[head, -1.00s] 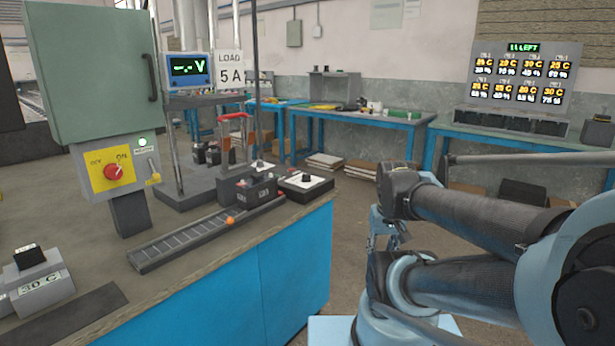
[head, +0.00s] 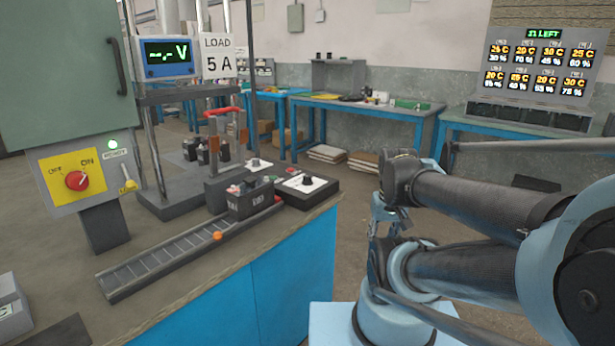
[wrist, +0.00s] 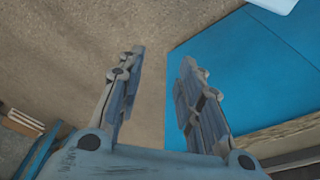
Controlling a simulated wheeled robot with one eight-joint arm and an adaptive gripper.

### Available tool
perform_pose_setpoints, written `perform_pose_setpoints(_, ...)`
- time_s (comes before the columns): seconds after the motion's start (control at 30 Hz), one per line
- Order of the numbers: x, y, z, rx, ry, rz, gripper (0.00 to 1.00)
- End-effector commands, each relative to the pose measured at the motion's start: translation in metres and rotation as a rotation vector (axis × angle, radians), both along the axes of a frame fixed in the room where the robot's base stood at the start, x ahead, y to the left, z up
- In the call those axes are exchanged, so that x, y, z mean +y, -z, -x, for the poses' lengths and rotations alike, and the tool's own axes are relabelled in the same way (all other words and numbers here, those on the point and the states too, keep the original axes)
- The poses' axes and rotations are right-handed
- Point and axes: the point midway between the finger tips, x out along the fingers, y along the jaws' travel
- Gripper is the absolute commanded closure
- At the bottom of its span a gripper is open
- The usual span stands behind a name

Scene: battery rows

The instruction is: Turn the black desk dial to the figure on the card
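The black desk dial (head: 307,180) sits on a dark box with a white top plate at the bench's far right corner in the head view. Its pointer setting is too small to read. The card (head: 217,54) reads "LOAD 5 A" and hangs beside the blue meter. My gripper shows in the wrist view (wrist: 158,95) with its two fingers apart and nothing between them. It points at the floor and the blue bench side, away from the dial. In the head view my folded arm is right of the bench, and the gripper's fingers are not clear there.
A red switch (head: 77,181) on a yellow plate is at the left. A meter (head: 168,58) shows dashes and V. A ribbed track (head: 185,255) with an orange ball runs along the bench. A lit board (head: 537,68) stands at the back right. Open floor lies between the benches.

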Motion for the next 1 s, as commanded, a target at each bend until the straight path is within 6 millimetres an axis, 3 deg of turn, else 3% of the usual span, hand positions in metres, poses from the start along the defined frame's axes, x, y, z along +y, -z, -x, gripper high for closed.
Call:
perform_pose_setpoints(0.07, 0.000, 0.000, 0.000, 0.000, 0.000, 0.000, 0.67)
perform_pose_setpoints(0.17, 0.000, -0.004, 0.006, -0.008, 0.000, 0.000, 0.49)
perform_pose_setpoints(0.37, 0.006, -0.031, -0.011, 0.001, 0.000, -0.006, 0.49)
perform_pose_setpoints(0.7, 0.039, -0.116, -0.087, 0.052, 0.009, -0.020, 0.49)
perform_pose_setpoints(1.0, 0.084, -0.174, -0.165, 0.098, 0.020, -0.024, 0.49)
